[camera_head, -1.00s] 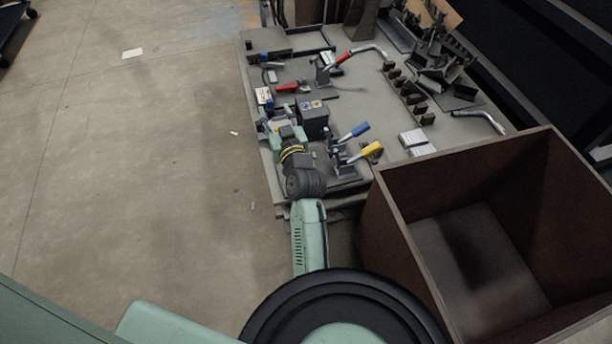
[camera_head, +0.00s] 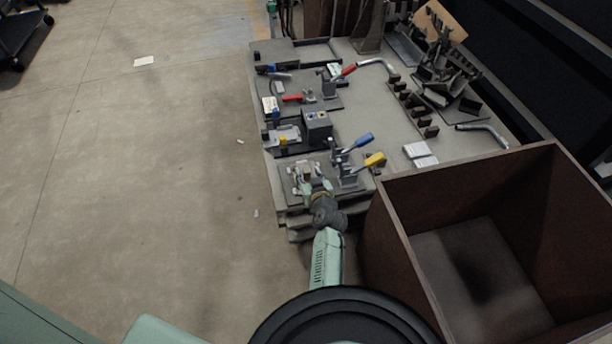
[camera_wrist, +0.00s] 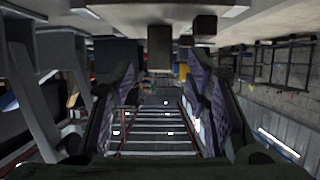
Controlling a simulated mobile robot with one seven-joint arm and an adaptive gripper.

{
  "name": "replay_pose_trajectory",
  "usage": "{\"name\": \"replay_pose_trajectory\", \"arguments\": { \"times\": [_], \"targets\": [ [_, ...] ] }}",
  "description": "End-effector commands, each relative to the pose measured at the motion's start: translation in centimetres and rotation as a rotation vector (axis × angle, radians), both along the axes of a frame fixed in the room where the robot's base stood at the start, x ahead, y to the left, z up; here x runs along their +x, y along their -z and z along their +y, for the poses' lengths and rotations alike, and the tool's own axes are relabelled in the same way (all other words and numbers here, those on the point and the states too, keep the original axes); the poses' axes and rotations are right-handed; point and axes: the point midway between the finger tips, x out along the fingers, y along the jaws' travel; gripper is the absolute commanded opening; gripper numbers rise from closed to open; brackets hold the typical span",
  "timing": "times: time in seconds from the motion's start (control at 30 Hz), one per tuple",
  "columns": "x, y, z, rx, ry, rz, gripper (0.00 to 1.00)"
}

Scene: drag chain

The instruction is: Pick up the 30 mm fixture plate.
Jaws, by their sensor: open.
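The workbench (camera_head: 385,115) carries several dark flat plates with clamps and blocks on them; I cannot tell by sight which is the 30 mm fixture plate. One dark plate (camera_head: 352,182) lies at the bench's near left, under the blue-handled and yellow-handled toggle clamps. My gripper (camera_head: 305,174) is over the near left of this plate, partly hiding it. In the wrist view my gripper (camera_wrist: 163,95) shows two purple-padded fingers spread apart, with nothing held between them. A dark block (camera_wrist: 160,48) shows beyond the gap, too dim to identify.
A grey block (camera_head: 317,128) and a red-handled clamp (camera_head: 295,98) stand farther back. The blue handle (camera_head: 358,142) and yellow handle (camera_head: 374,160) rise right of my gripper. A large brown open bin (camera_head: 480,230) stands at the right.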

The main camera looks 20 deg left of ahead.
Motion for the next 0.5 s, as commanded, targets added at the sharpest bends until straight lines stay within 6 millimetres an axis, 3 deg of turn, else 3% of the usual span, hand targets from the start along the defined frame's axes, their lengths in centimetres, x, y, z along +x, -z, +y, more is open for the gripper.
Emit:
{"name": "replay_pose_trajectory", "arguments": {
  "times": [0.2,0.5],
  "targets": [
    [2.2,1.1,1.5,0.001,-0.001,-0.001,0.43],
    [2.7,1.4,1.8,0.000,0.000,-0.001,0.43]
  ]
}}
